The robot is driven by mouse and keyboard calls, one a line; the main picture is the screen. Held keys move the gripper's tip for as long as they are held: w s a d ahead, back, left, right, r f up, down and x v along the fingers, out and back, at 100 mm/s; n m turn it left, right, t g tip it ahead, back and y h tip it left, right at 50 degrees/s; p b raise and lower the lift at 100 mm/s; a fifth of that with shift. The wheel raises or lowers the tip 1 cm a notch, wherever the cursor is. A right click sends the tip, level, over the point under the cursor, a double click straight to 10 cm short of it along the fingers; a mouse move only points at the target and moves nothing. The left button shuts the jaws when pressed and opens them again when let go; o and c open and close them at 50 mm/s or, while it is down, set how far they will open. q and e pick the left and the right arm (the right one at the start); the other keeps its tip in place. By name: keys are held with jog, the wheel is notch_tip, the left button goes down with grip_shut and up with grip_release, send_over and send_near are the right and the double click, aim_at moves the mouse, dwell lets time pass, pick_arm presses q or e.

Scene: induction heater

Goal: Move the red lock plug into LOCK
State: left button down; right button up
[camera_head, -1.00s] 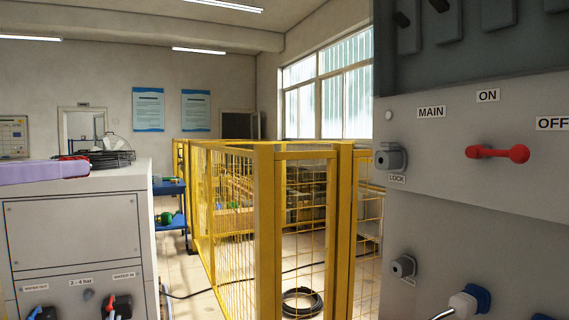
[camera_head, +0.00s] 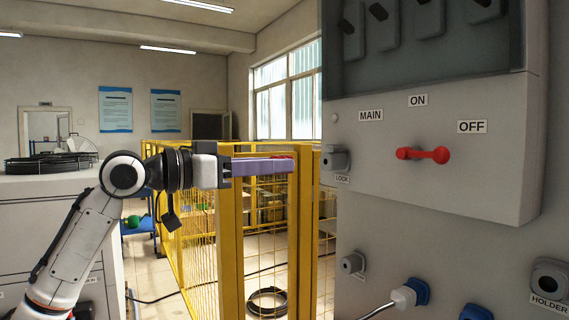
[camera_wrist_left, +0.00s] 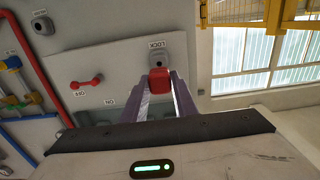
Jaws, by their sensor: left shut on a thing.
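My left gripper (camera_head: 292,164) has purple fingers. It reaches from the left toward the grey panel at the height of the LOCK socket. It is shut on the red lock plug (camera_head: 282,158), which shows only as a thin red strip above the fingers. In the left wrist view the red plug (camera_wrist_left: 159,80) sits between the fingertips. The grey LOCK socket (camera_head: 336,159) is on the panel's left part, above its label. In the head view a gap separates the fingertips from it. It also shows beyond the plug in the wrist view (camera_wrist_left: 168,50). My right gripper is out of view.
A red switch handle (camera_head: 423,154) sticks out right of LOCK, between MAIN and OFF. Below are another grey socket (camera_head: 352,263), a blue and white cable plug (camera_head: 410,293) and the HOLDER socket (camera_head: 550,278). A yellow mesh fence (camera_head: 230,230) stands behind the gripper.

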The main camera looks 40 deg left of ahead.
pick_arm(q)
jog(key=shift+w+d+r+p, duration=0.2)
jog(key=shift+w+d+p, duration=0.05)
jog(key=shift+w+p, duration=0.3)
jog(key=shift+w+d, duration=0.2)
jog(key=shift+w, duration=0.2)
jog(key=shift+p+x, duration=0.95)
jog(key=shift+x, duration=0.1)
jog(key=shift+p+x, duration=1.15)
jog(key=shift+x, duration=0.4)
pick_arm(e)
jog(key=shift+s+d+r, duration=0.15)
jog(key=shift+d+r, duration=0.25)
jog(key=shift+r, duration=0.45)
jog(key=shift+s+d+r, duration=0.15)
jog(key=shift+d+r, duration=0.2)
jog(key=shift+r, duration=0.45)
pick_arm(q)
jog(key=shift+f, duration=0.15)
jog(key=shift+p, duration=0.45)
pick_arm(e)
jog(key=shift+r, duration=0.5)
pick_arm(q)
jog(key=shift+w+d+p, duration=0.15)
jog(key=shift+w+p, duration=0.3)
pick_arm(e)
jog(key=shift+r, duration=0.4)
